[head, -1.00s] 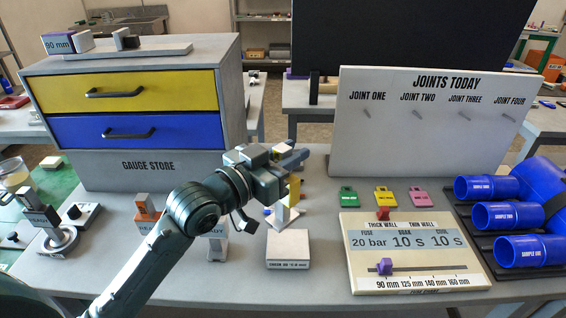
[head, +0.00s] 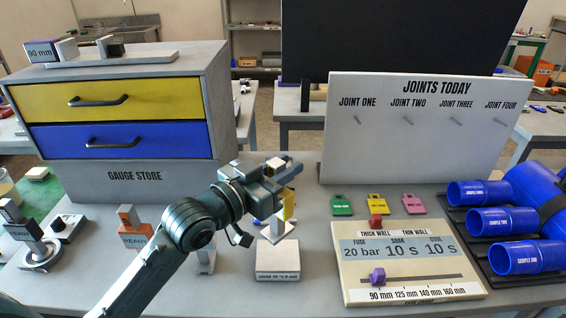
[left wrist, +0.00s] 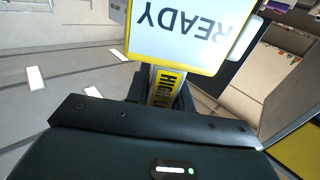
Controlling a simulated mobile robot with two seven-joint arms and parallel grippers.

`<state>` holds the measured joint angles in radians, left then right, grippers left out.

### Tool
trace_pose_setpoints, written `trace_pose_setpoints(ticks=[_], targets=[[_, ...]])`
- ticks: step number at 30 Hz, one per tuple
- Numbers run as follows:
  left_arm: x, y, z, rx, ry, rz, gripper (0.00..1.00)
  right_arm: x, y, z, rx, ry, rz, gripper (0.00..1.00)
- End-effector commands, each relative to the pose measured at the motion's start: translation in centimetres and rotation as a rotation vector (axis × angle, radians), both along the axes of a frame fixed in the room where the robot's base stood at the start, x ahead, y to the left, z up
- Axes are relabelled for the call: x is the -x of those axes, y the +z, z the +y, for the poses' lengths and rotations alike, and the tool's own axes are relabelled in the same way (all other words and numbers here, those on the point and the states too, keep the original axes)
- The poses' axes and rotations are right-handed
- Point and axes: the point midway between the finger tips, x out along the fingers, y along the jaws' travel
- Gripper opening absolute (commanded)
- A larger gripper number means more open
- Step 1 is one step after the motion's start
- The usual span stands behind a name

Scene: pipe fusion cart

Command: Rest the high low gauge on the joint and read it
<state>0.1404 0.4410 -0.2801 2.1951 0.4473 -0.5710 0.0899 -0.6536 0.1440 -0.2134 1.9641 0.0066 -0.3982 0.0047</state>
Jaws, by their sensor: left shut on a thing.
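My left gripper (head: 290,172) is shut on the high low gauge (head: 289,205), a yellow piece hanging below the fingers. In the left wrist view the gauge (left wrist: 164,88) shows a yellow strip with partly hidden lettering starting "HIGH L", and a white, yellow-edged READY plate that appears upside down. In the head view the gauge hangs in front of a small white stand (head: 280,230) behind a pale labelled block (head: 277,262); I cannot tell whether they touch. No pipe joint can be made out for certain. My right gripper is not in view.
The gauge store (head: 130,125) stands at the left, with other READY-tagged tools (head: 132,232) before it. The joints board (head: 420,130) stands behind three coloured tags. A fusion time chart (head: 410,265) and blue sample pipes (head: 515,256) lie at the right.

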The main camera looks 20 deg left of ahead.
Motion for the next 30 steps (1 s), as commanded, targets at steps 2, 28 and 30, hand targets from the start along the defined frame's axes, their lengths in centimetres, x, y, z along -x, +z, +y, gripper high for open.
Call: trace_pose_setpoints(ticks=[2, 28, 30], targets=[[0.0, -1.1, 0.0, 0.0, 0.0, -0.001, 0.0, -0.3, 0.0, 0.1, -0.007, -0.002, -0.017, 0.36], [0.0, -6.1, 0.0, 0.001, 0.0, -0.002, 0.0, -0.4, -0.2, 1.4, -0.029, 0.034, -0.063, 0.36], [0.0, -6.1, 0.0, 0.001, 0.0, -0.003, 0.0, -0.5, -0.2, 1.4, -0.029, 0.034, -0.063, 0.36]])
